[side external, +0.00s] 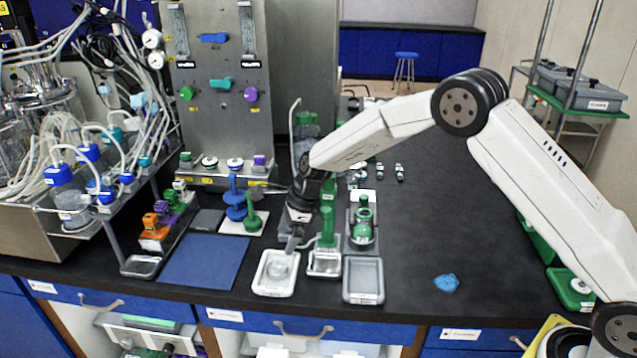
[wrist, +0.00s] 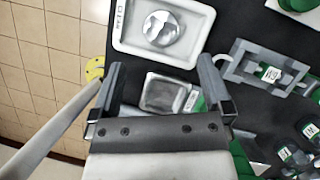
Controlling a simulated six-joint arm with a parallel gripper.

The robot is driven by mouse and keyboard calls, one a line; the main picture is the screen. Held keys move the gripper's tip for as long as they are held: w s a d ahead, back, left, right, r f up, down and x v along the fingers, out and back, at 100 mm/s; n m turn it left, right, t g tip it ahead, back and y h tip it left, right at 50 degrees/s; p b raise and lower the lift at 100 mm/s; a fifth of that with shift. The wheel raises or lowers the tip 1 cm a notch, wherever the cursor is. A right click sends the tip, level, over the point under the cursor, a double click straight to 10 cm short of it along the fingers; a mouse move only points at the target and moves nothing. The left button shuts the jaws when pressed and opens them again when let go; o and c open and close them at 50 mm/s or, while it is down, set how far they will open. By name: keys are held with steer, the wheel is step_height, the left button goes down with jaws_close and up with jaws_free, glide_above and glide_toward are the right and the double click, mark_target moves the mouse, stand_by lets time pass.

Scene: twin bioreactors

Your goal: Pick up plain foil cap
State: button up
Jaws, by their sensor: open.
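The plain foil cap (side external: 281,267) is a silvery, crinkled round piece lying in a white tray (side external: 262,288) near the bench's front edge. In the wrist view the foil cap (wrist: 162,28) sits in the white tray (wrist: 197,45) at the top, beyond my fingertips. My gripper (side external: 292,244) points down just above and behind the white tray in the side view.
A small metal dish (wrist: 165,93) shows between my fingers, lower in view. A grey tray (side external: 363,299) and a green-handled tool (side external: 327,227) stand to the right. A blue mat (side external: 205,262) lies left. A blue crumpled piece (side external: 446,283) lies on otherwise clear bench at right.

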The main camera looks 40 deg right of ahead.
mark_target(280, 267)
steer(key=shift+f, duration=1.5)
steer(key=shift+f, duration=0.4)
steer(key=shift+x, duration=2.65)
steer(key=shift+d, duration=0.1)
steer(key=c, duration=1.3)
steer(key=shift+r, duration=0.15)
